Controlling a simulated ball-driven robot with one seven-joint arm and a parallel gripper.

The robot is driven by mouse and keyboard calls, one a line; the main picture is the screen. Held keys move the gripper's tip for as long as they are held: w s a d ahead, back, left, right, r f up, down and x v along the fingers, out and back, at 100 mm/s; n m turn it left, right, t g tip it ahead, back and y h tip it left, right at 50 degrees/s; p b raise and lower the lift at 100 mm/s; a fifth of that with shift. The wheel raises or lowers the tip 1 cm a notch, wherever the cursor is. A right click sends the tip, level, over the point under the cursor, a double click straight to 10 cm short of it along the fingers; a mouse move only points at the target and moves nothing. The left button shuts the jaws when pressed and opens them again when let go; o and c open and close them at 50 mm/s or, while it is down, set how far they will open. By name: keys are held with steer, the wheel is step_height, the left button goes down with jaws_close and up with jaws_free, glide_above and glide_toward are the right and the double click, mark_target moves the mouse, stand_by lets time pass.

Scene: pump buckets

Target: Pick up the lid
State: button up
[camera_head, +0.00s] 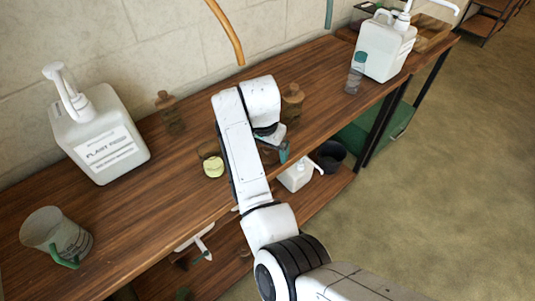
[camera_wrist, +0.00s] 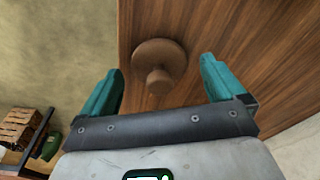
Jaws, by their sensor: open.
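A round brown wooden lid (camera_wrist: 172,52) with a knob in its middle lies on the brown wooden tabletop in the wrist view. My gripper (camera_wrist: 161,68) is open, with one teal finger to the left of the lid and one to the right. The lid shows between the fingertips, and I see no contact. In the head view my gripper (camera_head: 283,154) hangs over the front part of the table. A brown shape (camera_head: 268,155) beside it may be the lid, mostly hidden by my arm.
A white pump jug (camera_head: 97,135) and a grey measuring jug (camera_head: 55,235) stand at the left. Brown jars (camera_head: 292,103) and a pale yellow round thing (camera_head: 213,167) are near my arm. Another white pump jug (camera_head: 385,50) and a clear bottle (camera_head: 355,75) stand at the right.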

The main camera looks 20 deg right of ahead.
steer(key=shift+c, duration=0.2)
steer(key=c, duration=1.1)
steer(key=shift+o, duration=0.2)
steer(key=shift+r, duration=0.15)
